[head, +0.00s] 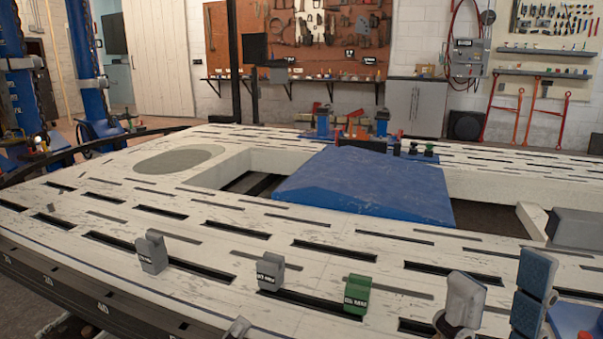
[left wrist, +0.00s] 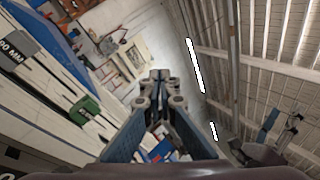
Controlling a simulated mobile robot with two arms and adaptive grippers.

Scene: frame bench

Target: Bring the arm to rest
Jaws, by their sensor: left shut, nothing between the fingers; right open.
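My left gripper (head: 236,328) shows only as a small grey tip at the bottom edge of the head view, left of centre. In the left wrist view, the left gripper (left wrist: 160,76) has its blue fingers drawn together at the grey tips, with nothing between them. My right gripper (head: 502,285) is at the lower right of the head view, over the near part of the white frame bench (head: 330,225). Its fingers are spread apart and nothing shows between them. Most of both arms is out of view.
Two grey blocks (head: 152,252) (head: 270,270) and a green block (head: 357,296) stand along the bench's near side. A blue panel (head: 365,185) lies over the bench's middle opening. Blue posts (head: 90,60) stand at the left. Tools hang on the back wall.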

